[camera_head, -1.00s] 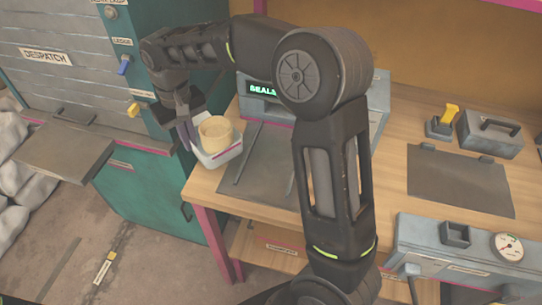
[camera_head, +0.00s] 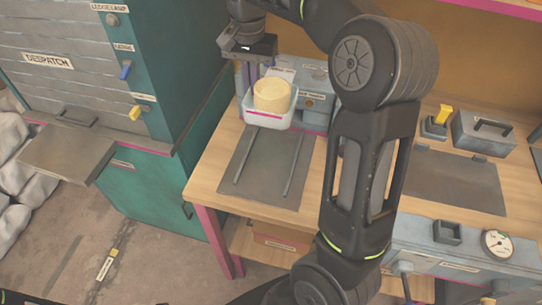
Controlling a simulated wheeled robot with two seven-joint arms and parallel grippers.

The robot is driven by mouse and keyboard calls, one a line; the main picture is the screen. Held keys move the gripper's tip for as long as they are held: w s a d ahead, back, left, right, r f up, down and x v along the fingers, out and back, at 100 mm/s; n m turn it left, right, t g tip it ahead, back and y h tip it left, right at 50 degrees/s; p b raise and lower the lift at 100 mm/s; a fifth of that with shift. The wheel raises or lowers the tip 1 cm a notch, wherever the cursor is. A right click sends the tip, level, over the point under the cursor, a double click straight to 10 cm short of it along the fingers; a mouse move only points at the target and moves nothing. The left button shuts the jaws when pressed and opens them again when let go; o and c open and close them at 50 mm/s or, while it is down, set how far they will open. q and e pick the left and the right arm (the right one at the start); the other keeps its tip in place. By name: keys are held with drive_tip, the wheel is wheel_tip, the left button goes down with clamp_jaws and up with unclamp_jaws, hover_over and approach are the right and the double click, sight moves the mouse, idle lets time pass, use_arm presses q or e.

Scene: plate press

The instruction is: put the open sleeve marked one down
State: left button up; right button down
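The open sleeve (camera_head: 268,119) is a small white open-topped box with a magenta band at its foot. A cream round block (camera_head: 272,95) stands in it. Its marking cannot be read. My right gripper (camera_head: 246,82) points down at the sleeve's back left edge and is shut on it. The fingertips are partly hidden by the sleeve. The sleeve is level, at the back end of a dark plate with two rails (camera_head: 263,165). I cannot tell whether it touches anything below. My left gripper is not in view.
A grey machine (camera_head: 313,103) stands behind the sleeve, partly hidden by it and my arm. The wooden bench (camera_head: 205,180) is bare along its left edge. Right are a dark mat (camera_head: 455,182), a grey case (camera_head: 484,133) and a gauge unit (camera_head: 450,258). The despatch cabinet (camera_head: 150,170) stands left.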

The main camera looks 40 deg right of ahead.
sight(253, 100)
idle(0.3)
wheel_tip(253, 100, down, 8)
drive_tip(key=b, duration=0.7)
drive_tip(key=shift+r, duration=0.15)
drive_tip(key=shift+f+p, duration=0.65)
drive_tip(key=shift+f, duration=2.25)
wheel_tip(253, 100, down, 4)
drive_tip(key=shift+f, duration=0.2)
drive_tip(key=shift+f, duration=0.15)
drive_tip(key=c, duration=1.6)
unclamp_jaws()
drive_tip(key=shift+c, duration=0.2)
